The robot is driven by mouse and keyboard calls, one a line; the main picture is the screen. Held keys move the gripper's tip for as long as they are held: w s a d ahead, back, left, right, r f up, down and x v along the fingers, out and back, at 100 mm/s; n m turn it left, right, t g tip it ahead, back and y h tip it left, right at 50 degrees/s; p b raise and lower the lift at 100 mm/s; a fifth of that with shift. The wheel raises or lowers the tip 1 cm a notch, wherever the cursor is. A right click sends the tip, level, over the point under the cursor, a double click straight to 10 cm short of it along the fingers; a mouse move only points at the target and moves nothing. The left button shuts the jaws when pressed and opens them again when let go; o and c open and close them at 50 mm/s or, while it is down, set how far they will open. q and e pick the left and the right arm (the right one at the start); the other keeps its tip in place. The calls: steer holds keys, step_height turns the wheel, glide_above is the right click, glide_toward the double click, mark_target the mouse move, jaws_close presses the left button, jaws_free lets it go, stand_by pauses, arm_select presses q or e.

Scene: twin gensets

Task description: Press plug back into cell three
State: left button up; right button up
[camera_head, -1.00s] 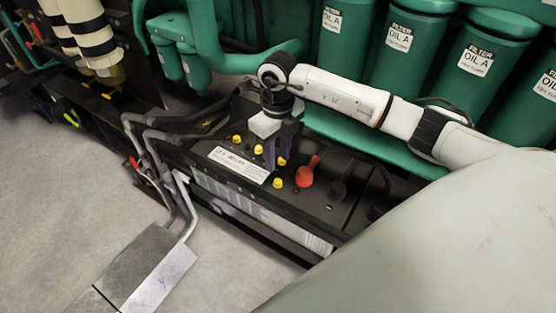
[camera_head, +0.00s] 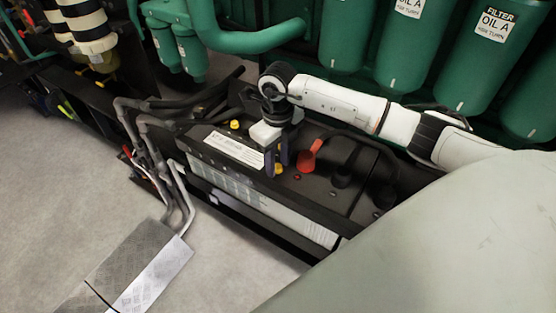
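The black battery (camera_head: 325,187) stands at the middle of the head view, with a white label strip (camera_head: 222,150) on its top. A yellow plug (camera_head: 235,124) shows toward the back left of its top. Another yellow plug (camera_head: 279,169) shows just beside my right gripper's fingertips. My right gripper (camera_head: 277,163) points down over the battery, its dark fingers low at the top face. It hides part of the top, so cell three and any plug between the fingers cannot be made out. Whether the fingers grip anything is not clear. My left gripper is out of view.
A red terminal cover (camera_head: 311,156) stands just right of the gripper, with a black cable (camera_head: 365,140) behind it. Green filter canisters (camera_head: 490,55) and a green pipe (camera_head: 250,40) line the back. Grey bent pipes (camera_head: 150,150) stand left.

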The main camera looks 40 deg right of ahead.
mark_target(278, 166)
steer(key=shift+c, duration=0.2)
steer(key=c, duration=0.6)
steer(key=shift+r, duration=0.1)
steer(key=shift+c, duration=0.2)
steer(key=shift+r+p, duration=0.8)
steer(key=shift+r, duration=0.1)
steer(key=shift+r+p, duration=0.7)
steer(key=shift+r, duration=0.4)
